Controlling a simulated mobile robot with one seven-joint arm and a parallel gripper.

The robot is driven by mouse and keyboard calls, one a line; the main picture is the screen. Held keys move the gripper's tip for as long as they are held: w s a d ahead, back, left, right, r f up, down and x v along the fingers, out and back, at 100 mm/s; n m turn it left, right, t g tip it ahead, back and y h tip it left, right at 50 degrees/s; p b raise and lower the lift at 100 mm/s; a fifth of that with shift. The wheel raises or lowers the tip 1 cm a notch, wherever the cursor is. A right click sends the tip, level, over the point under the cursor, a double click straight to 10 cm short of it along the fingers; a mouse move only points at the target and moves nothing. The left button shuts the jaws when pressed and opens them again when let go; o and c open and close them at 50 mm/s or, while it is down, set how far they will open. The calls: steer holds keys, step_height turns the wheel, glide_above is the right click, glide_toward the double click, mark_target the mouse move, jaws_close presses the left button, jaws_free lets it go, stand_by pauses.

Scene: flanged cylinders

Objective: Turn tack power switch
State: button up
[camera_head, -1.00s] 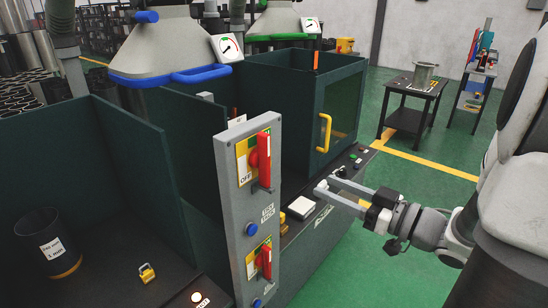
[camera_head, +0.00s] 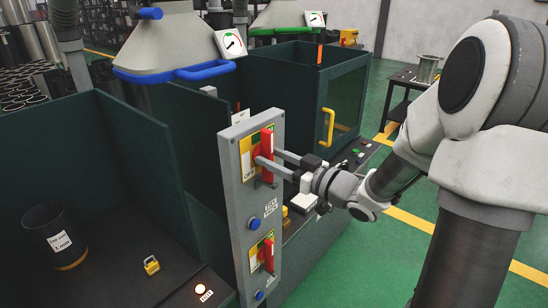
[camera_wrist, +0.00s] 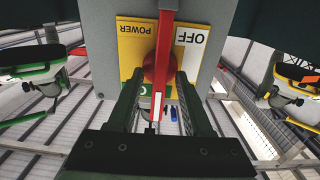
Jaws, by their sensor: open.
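The grey switch panel (camera_head: 238,200) stands upright with two red-handled rotary switches on yellow plates. The upper red switch (camera_head: 267,141) has its handle vertical; the lower red switch (camera_head: 268,255) also points up and down. My gripper (camera_head: 267,157) is at the upper switch, with its open fingers on either side of the red handle. In the wrist view my gripper (camera_wrist: 158,82) straddles the red handle and knob (camera_wrist: 167,25), in front of a plate reading POWER and OFF upside down. I cannot tell whether a finger touches the handle.
A blue button (camera_head: 254,223) sits below the upper switch. Dark green booth walls (camera_head: 135,150) stand behind the panel, with a yellow-handled door (camera_head: 328,126) to the right. A black cup (camera_head: 55,235) and a yellow padlock (camera_head: 151,265) rest on the left bench. Green floor lies open at right.

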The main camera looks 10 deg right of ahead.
jaws_close()
stand_by(1.4)
